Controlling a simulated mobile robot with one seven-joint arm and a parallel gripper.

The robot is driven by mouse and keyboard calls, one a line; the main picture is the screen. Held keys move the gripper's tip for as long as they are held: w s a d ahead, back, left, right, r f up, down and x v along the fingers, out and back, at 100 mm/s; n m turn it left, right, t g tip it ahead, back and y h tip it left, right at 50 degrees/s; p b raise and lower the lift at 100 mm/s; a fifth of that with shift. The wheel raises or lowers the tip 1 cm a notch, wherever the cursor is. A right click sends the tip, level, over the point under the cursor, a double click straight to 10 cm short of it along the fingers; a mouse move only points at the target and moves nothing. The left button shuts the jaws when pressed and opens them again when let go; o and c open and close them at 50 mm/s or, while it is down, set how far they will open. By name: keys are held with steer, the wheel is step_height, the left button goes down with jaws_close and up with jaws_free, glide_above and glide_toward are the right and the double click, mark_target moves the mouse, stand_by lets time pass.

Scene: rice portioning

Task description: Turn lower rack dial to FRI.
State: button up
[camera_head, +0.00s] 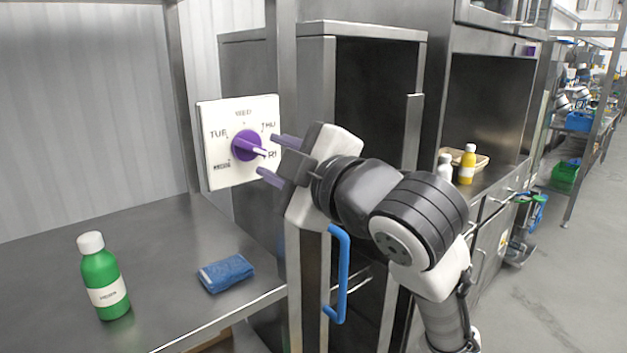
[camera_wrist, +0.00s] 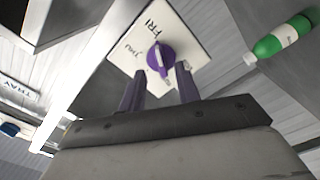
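The dial is a white square plate (camera_head: 217,170) with a purple round knob (camera_head: 246,146) at its centre. It stands upright above the left counter, with day labels around the knob. The knob's white pointer aims right and slightly down, at the FRI label, in the head view. In the wrist view the knob (camera_wrist: 168,57) shows with its pointer towards FRI (camera_wrist: 150,20). My gripper (camera_head: 275,158) is open and empty in front of the plate. Its two purple fingers are apart and appear clear of the knob. In the wrist view the fingertips (camera_wrist: 160,72) straddle the knob's lower edge.
A blue handle (camera_head: 339,275) is below my gripper. A yellow bottle (camera_head: 467,165) and a white bottle (camera_head: 445,167) stand at right by a tray.

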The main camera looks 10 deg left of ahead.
steer(key=b+v, duration=0.1)
steer(key=v, duration=0.8)
steer(key=shift+a, duration=0.1)
